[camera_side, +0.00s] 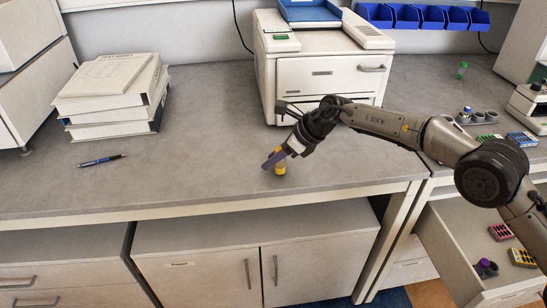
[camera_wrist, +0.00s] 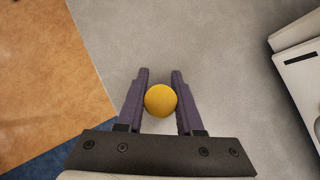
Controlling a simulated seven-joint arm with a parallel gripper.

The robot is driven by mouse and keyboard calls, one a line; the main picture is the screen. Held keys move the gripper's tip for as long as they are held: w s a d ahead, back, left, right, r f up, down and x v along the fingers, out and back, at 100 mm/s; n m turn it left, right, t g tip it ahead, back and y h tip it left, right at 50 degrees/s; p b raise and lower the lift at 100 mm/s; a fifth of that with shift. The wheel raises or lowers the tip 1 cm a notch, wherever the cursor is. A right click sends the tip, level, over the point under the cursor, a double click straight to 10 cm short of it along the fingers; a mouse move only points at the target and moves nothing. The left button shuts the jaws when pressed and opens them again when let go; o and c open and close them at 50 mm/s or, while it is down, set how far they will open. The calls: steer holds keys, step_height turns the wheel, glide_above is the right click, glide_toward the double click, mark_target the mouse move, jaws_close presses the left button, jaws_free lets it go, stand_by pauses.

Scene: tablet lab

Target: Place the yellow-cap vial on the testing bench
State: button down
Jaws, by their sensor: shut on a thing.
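The yellow-cap vial (camera_side: 280,168) is at the grey bench top (camera_side: 215,165), near its front edge and in front of the white machine. My gripper (camera_side: 273,161) is tilted down at the vial, with its purple fingers on either side of it. In the wrist view the round yellow cap (camera_wrist: 160,100) sits between the two fingers (camera_wrist: 160,90), and the jaws are shut on the vial. The vial looks upright. I cannot tell for sure whether its bottom touches the bench.
A white machine (camera_side: 330,82) stands behind my gripper. Stacked binders (camera_side: 108,100) and a blue pen (camera_side: 102,160) lie to the left. The bench around the vial is clear.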

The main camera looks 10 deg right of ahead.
steer(key=shift+f, duration=0.15)
steer(key=c, duration=0.6)
jaws_free()
steer(key=shift+o, duration=0.2)
steer(key=shift+s+d+r, duration=0.15)
steer(key=shift+d+r, duration=0.1)
steer(key=shift+r, duration=0.3)
steer(key=v, duration=1.1)
